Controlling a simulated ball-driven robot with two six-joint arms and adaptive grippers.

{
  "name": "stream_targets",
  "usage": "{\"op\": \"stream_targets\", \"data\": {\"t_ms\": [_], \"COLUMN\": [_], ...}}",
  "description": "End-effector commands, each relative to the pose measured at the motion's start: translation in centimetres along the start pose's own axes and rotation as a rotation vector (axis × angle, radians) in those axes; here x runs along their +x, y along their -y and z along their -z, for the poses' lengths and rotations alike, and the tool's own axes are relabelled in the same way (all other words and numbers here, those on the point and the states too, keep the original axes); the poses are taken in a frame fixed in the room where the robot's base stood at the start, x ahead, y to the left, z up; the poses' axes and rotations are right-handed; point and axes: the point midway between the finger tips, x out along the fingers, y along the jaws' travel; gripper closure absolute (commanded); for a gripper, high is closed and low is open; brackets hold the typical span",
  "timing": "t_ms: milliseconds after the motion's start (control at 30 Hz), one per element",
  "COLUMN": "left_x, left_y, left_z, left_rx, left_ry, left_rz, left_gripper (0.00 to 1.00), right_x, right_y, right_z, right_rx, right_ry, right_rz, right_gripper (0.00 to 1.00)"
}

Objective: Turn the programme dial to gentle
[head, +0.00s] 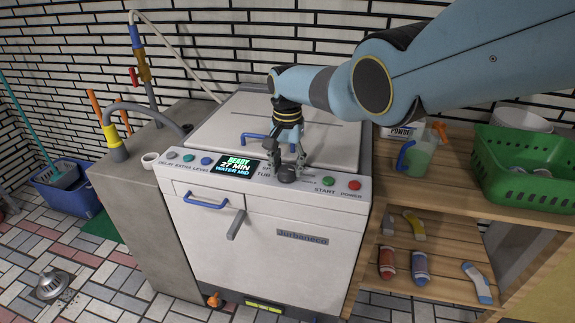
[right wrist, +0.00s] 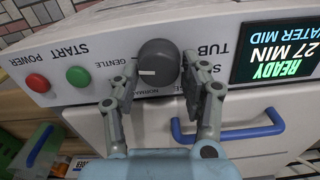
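The programme dial (head: 287,174) is a dark grey round knob on the front panel of the white washing machine (head: 270,250). In the right wrist view, which is upside down, the dial (right wrist: 159,62) has a white pointer mark toward the picture's left, toward the GENTLE label (right wrist: 110,63). The NORMAL label shows below the dial, partly hidden by the fingers. My right gripper (head: 289,160) reaches down over the panel. Its fingers (right wrist: 160,72) stand apart on either side of the dial, seemingly with small gaps. My left gripper is not in view.
Green START (head: 328,181) and red POWER (head: 354,185) buttons sit right of the dial. The display (head: 237,165) on its left reads READY, 27 MIN, WATER MID. A wooden shelf with a green basket (head: 525,168) and a jug (head: 416,158) stands right. A grey counter with pipes is left.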

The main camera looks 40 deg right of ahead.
Motion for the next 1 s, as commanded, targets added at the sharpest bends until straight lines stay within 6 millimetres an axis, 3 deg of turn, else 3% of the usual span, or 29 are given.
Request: {"op": "stream_targets", "data": {"t_ms": [100,567,667,1000], "left_x": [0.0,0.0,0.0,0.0], "left_y": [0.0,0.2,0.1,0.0], "left_z": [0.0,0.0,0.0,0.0], "left_rx": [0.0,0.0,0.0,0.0], "left_ry": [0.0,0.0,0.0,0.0], "left_rz": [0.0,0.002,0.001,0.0], "left_gripper": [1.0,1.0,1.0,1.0], "right_x": [0.0,-1.0,-2.2,-9.6], "right_y": [0.0,0.0,0.0,0.0], "right_z": [0.0,0.0,-0.1,0.1], "right_rx": [-0.001,-0.002,-0.003,-0.001], "right_ry": [0.001,0.0,0.0,-0.002], "right_rz": [-0.001,0.001,0.001,0.001], "right_gripper": [0.38,0.38,0.38,0.38]}}
